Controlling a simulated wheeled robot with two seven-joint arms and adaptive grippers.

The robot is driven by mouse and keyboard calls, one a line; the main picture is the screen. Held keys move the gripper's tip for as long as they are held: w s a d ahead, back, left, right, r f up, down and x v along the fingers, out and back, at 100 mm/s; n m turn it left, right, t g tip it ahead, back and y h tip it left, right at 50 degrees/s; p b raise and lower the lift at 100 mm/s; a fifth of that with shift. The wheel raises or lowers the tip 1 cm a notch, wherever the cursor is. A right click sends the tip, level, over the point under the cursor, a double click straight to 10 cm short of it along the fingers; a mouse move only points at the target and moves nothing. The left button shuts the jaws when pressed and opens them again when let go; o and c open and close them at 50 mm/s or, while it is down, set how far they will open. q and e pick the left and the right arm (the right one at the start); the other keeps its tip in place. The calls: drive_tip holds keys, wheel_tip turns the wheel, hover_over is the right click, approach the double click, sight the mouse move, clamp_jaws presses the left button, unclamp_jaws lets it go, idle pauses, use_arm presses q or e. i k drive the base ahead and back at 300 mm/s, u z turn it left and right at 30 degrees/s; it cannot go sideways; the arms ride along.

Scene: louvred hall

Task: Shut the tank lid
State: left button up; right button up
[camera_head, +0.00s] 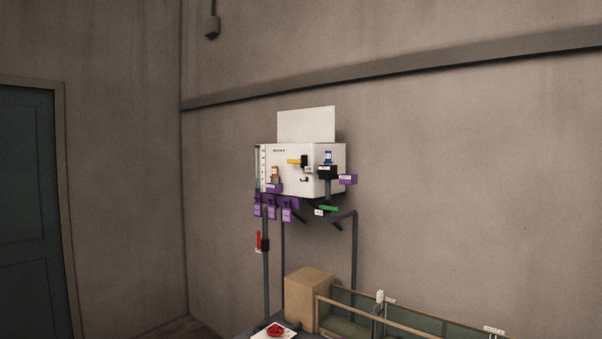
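The tank (325,160) is a white box on a dark stand against the wall, near the middle of the head view. Its white lid (306,125) stands raised above the rear of the tank, tilted up and open. The front of the tank carries a yellow-handled valve (294,161), a level scale at its left edge and small purple holders. Neither of my grippers shows in this view, and neither arm is in sight. The inside of the tank is hidden from this angle.
A cardboard-coloured box (299,303) stands below the tank. A long glass-sided trough (420,325) runs to the lower right. A red object (275,330) lies on a white sheet at the bottom. A dark door (27,220) is at the left.

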sight(307, 125)
drive_tip(key=u, duration=1.05)
drive_tip(key=i, duration=5.85)
drive_tip(key=z, duration=2.05)
drive_tip(key=i, duration=2.2)
drive_tip(key=z, duration=0.05)
